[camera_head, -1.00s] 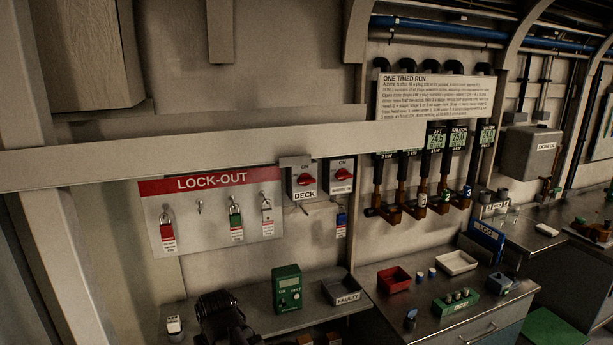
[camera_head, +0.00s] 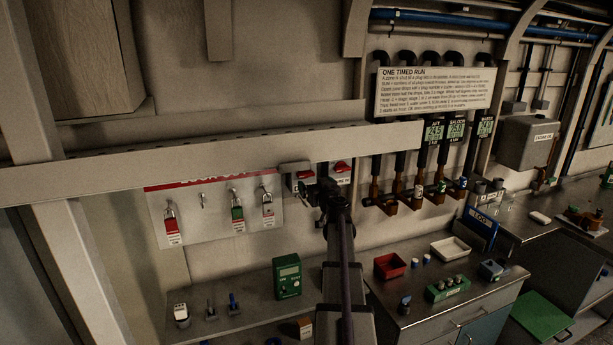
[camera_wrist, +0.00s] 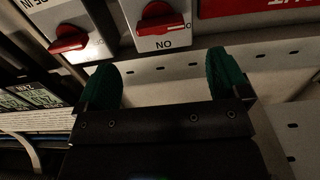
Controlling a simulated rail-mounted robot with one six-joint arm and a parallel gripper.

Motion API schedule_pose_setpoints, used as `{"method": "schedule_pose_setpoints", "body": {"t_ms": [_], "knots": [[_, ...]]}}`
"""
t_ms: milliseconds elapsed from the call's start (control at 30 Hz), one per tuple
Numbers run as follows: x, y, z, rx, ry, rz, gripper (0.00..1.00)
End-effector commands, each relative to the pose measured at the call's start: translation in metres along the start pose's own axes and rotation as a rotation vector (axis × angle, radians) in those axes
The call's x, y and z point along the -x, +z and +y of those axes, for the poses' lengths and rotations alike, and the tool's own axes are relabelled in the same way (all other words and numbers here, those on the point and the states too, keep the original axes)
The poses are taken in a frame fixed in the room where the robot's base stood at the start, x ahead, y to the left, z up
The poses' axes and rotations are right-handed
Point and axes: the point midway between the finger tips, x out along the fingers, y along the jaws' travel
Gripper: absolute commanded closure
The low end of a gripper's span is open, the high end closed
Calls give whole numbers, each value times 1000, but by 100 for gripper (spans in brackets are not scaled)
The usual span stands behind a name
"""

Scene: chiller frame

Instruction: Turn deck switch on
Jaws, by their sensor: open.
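The deck switch (camera_head: 303,174) is a grey-white box with a red knob, on the wall right of the lock-out board. My gripper (camera_head: 320,188) is in front of it and hides much of its lower part and label. In the wrist view, which is upside down, the deck switch's red knob (camera_wrist: 158,20) lies roughly crosswise, with ON printed below it in the picture. My gripper (camera_wrist: 164,72) shows two green fingers spread wide, empty and apart from the knob. The deck name is not readable there.
A similar red-knobbed switch (camera_head: 341,168) sits close on the right; it also shows in the wrist view (camera_wrist: 70,40). The lock-out board (camera_head: 190,225) holds padlocks on the left. A long pale rail (camera_head: 210,165) runs just above. A green tester (camera_head: 287,276) stands on the bench below.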

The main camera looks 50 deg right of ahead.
Motion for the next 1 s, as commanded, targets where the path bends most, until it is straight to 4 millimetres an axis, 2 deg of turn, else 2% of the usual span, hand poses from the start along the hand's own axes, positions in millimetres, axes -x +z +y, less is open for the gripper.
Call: {"method": "schedule_pose_setpoints", "body": {"t_ms": [200, 300, 400, 667, 1000], "knots": [[-55, 0, 1, -1, -2, 0, 6], [-76, 0, 1, -1, -2, 0, 6], [-86, 0, 0, -1, -1, -1, 6], [-88, 0, 0, -1, -1, -1, 7], [-87, 0, 0, -1, -1, -1, 40]]}}
